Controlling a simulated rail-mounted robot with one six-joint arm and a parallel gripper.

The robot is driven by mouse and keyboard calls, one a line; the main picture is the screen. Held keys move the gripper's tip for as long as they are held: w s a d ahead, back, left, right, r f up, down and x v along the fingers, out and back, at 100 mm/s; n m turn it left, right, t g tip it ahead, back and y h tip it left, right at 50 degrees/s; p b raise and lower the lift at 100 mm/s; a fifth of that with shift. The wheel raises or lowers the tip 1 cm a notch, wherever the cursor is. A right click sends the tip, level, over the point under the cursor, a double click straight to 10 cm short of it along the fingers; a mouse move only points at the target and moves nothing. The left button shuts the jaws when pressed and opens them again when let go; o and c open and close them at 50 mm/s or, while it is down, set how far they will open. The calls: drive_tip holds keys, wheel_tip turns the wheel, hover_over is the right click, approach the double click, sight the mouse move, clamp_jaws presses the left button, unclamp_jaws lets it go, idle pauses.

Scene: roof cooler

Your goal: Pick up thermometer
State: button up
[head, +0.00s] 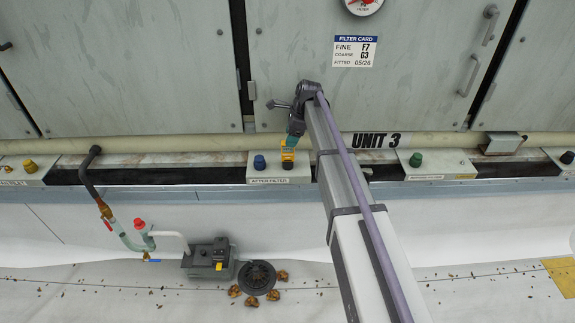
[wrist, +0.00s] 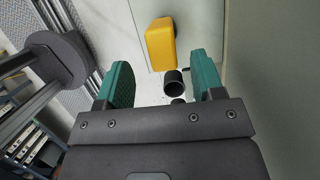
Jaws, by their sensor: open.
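The likely thermometer (wrist: 160,43) is a yellow, block-shaped body beyond my fingertips in the wrist view. In the head view the yellow thermometer (head: 288,155) shows just below my gripper (head: 291,142), at the black fitting on the box labelled AFTER FILTER. My gripper (wrist: 162,82) is open, its two green fingers spread with nothing held between them. A black round fitting (wrist: 172,82) shows between the fingers, close to the yellow body. I cannot tell whether they touch.
The AFTER FILTER box (head: 278,178) has a blue knob (head: 259,162) to the left of the fitting. A pale pipe (head: 190,144) and cabinet panels (head: 140,65) stand behind. A box with a green knob (head: 416,159) is at the right. A valve pipe (head: 100,205) rises at the left.

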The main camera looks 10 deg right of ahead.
sight(286, 148)
drive_tip(key=b+x, duration=0.5)
drive_tip(key=x, duration=0.1)
drive_tip(key=shift+w+f, duration=0.15)
drive_tip(key=shift+f, duration=0.05)
drive_tip(key=shift+r, duration=0.25)
drive_tip(key=c, duration=1.1)
